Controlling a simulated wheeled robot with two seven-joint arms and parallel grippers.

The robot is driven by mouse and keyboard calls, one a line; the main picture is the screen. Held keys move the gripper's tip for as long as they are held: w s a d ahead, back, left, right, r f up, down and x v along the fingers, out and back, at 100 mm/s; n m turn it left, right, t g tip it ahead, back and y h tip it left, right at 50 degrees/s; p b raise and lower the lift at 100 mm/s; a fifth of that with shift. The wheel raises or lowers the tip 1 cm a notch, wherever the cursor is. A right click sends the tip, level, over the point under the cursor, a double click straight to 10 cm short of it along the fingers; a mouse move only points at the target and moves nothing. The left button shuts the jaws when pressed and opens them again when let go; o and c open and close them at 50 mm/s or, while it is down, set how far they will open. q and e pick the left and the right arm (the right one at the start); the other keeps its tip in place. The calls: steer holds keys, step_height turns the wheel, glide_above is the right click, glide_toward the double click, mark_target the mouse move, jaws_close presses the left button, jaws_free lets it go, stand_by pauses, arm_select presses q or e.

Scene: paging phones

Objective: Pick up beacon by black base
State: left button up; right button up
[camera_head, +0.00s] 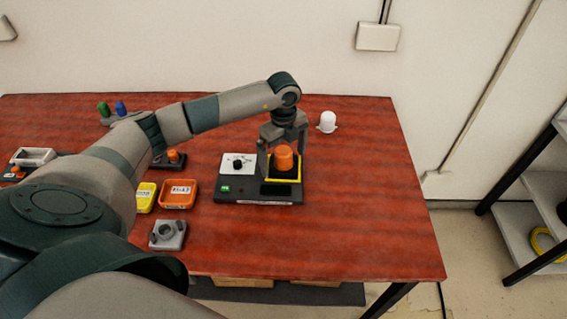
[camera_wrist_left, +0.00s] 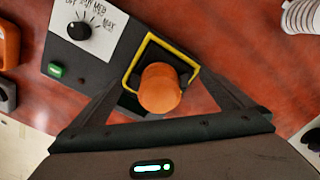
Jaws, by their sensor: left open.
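The beacon has an orange dome (camera_head: 284,158) and sits upright in a yellow-edged square bay at the right end of a black device (camera_head: 235,192). From above, the dome shows in the wrist view (camera_wrist_left: 160,88), inside the yellow frame (camera_wrist_left: 190,62). Its black base is mostly hidden by the dome and is hard to tell from the dark bay. My left gripper (camera_head: 281,168) points down over the beacon, open, with one finger on each side of the dome. I cannot tell whether the fingers touch the base. My right gripper is not in view.
The device carries a white dial panel (camera_head: 237,163) and a green button (camera_head: 225,188). Orange (camera_head: 178,194) and yellow (camera_head: 146,197) trays and a grey fixture (camera_head: 168,235) stand left. Another orange-topped unit (camera_head: 173,157) is behind them. A white dome (camera_head: 327,121) stands behind right. The table's right side is clear.

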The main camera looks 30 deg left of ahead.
mark_target(284, 150)
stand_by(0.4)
arm_select(q)
steer(key=c, duration=1)
steer(key=shift+r, duration=0.1)
steer(key=shift+w+r+b, duration=0.1)
steer(key=shift+r+b, duration=0.45)
steer(key=shift+r, duration=0.15)
step_height(284, 150, up, 2)
steer(key=shift+d+r+b, duration=0.1)
steer(key=shift+r+b, duration=0.15)
steer(key=shift+b, duration=0.45)
steer(key=s+d+r+b, duration=0.3)
steer(key=d+r, duration=0.4)
steer(key=d, duration=0.4)
steer(key=shift+b, duration=0.3)
